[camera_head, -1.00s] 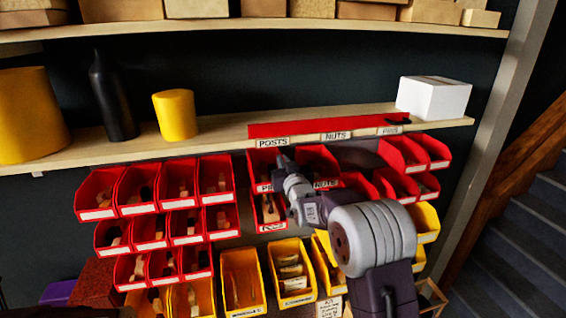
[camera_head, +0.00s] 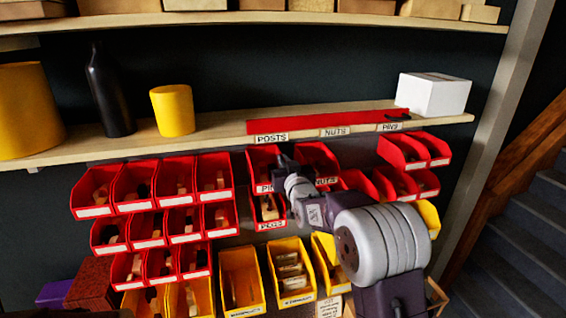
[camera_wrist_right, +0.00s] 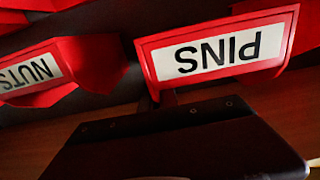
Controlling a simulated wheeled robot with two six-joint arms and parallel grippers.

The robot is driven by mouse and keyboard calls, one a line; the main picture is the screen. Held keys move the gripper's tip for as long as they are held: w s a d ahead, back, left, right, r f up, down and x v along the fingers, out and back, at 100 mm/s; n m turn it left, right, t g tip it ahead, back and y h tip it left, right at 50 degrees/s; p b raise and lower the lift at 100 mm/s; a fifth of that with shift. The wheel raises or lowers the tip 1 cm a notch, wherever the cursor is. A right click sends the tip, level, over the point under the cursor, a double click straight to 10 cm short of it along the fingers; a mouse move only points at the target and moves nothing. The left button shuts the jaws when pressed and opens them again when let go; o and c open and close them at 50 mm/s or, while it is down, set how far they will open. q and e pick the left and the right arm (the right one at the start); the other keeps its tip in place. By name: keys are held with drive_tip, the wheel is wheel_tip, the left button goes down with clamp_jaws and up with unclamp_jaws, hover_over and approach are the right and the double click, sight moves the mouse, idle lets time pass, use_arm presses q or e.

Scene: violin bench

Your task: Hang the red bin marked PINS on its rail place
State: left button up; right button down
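The red PINS bin (camera_head: 262,158) hangs in the top row under the POSTS label (camera_head: 271,139), left of the red NUTS bin (camera_head: 317,157). My right gripper (camera_head: 286,163) is at its right front side and covers part of its label. In the right wrist view the PINS label (camera_wrist_right: 217,55) appears upside down, just beyond the dark gripper body (camera_wrist_right: 168,100). The fingertips are hidden, so I cannot tell whether they grip the bin. The PINS rail label (camera_head: 390,127) is at the right end of the red strip (camera_head: 360,119), with a dark gap below.
A red PEGS bin (camera_head: 267,212) hangs directly below. Red bins (camera_head: 402,151) stand close on the right of the gap. Yellow bins (camera_head: 240,280) fill the lower row. A shelf with a white box (camera_head: 433,94) runs above.

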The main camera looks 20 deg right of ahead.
drive_tip(key=shift+s+b, duration=0.55)
drive_tip(key=shift+s, duration=0.1)
idle(0.3)
drive_tip(key=shift+s+f+b, duration=0.1)
drive_tip(key=shift+s+b, duration=0.3)
drive_tip(key=shift+s, duration=0.1)
drive_tip(key=s+b, duration=0.5)
drive_tip(key=s, duration=1.1)
idle(0.3)
